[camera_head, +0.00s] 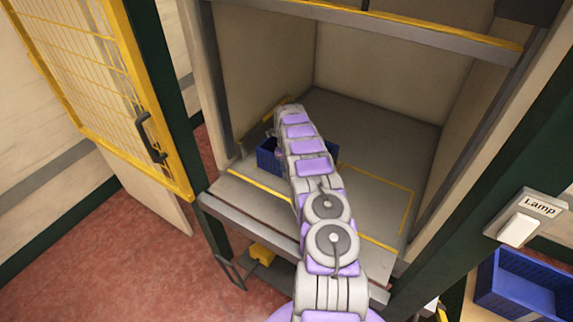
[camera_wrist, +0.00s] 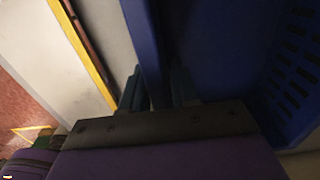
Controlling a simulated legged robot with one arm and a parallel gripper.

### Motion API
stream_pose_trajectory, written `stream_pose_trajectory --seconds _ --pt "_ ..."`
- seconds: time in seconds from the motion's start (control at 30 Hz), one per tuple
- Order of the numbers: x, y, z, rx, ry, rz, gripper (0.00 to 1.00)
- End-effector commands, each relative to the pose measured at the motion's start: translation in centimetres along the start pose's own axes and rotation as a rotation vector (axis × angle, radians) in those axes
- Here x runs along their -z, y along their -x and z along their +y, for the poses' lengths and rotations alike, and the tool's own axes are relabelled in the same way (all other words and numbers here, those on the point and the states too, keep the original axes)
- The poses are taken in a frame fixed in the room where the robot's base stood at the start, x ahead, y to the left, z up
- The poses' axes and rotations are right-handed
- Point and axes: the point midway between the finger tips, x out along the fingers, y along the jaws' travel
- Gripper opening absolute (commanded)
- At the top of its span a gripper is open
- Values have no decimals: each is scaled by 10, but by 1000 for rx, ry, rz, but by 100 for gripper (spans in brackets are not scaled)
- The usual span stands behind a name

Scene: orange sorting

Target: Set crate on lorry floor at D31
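A blue crate (camera_head: 267,157) is inside the lorry, over the left part of its grey floor (camera_head: 375,135). My arm hides most of it in the head view. In the wrist view the crate's wall (camera_wrist: 142,35) runs between the two fingers of my gripper (camera_wrist: 157,88), which appear shut on it. The slotted far side of the crate shows at the right. Whether the crate rests on the floor or hangs just above it cannot be told. No D31 label can be read.
Yellow lines mark the floor, with a marked corner (camera_head: 412,192) at the right. A yellow mesh door (camera_head: 75,60) stands open at the left. A yellow-edged bar (camera_head: 420,30) crosses above. A second blue crate (camera_head: 520,290) and a lamp switch (camera_head: 518,229) are at the right.

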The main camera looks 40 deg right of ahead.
Motion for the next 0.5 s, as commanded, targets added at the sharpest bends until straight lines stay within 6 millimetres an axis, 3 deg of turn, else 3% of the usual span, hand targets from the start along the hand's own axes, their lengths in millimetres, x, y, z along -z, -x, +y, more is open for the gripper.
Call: stream_pose_trajectory --seconds 0.2,0.5 --pt "0 -1 0 -1 0 0 50" --pt "0 1 0 -2 0 1 51"
